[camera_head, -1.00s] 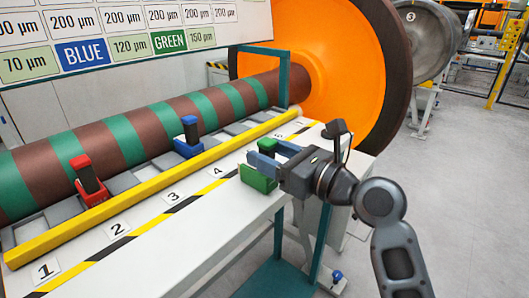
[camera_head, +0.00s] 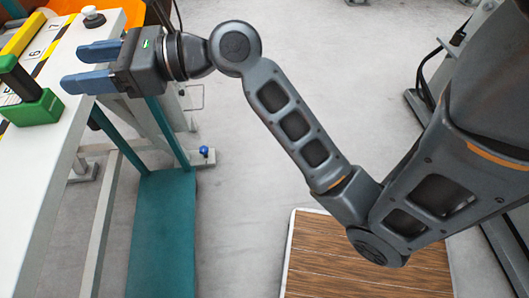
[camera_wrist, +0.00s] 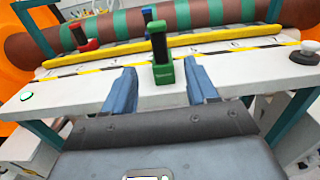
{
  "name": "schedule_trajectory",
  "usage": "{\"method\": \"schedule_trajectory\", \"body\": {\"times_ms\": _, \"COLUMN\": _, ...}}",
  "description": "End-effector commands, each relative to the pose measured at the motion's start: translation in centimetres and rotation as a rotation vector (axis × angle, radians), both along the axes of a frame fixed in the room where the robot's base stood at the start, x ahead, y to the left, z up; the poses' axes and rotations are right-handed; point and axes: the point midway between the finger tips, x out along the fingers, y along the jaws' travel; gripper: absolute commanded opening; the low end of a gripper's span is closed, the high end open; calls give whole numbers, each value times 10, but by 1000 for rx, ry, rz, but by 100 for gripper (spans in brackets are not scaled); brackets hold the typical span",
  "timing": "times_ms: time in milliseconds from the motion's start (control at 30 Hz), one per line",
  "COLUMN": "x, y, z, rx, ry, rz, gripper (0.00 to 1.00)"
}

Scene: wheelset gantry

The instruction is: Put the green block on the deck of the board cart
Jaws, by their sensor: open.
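The green block (camera_head: 35,108), with a black upright part, stands on the white table near its edge, at the left of the head view. In the wrist view it also stands upright (camera_wrist: 163,79), ahead of my gripper and roughly centred between the fingers. My gripper (camera_head: 72,69) is open and empty, its two blue fingers pointing left over the table edge, apart from the block. A brown wood-planked deck with a pale rim (camera_head: 350,268), which looks like the board cart, lies low at the bottom of the head view, partly hidden by my arm.
The wrist view shows a red block (camera_wrist: 85,40) and a blue block (camera_wrist: 148,13) behind the yellow rail (camera_wrist: 110,55). A teal panel (camera_head: 163,235) lies below. Grey floor separates it from the deck.

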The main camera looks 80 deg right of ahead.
Motion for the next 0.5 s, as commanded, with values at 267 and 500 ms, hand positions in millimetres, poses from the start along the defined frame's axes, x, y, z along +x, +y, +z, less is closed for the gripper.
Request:
{"method": "schedule_trajectory", "body": {"times_ms": 267, "x": -44, "y": 14, "z": -80, "rx": -533, "ry": 19, "rz": -118, "gripper": 58}}
{"method": "schedule_trajectory", "body": {"times_ms": 500, "x": -118, "y": 28, "z": -138, "rx": -1281, "ry": 27, "rz": -101, "gripper": 58}}
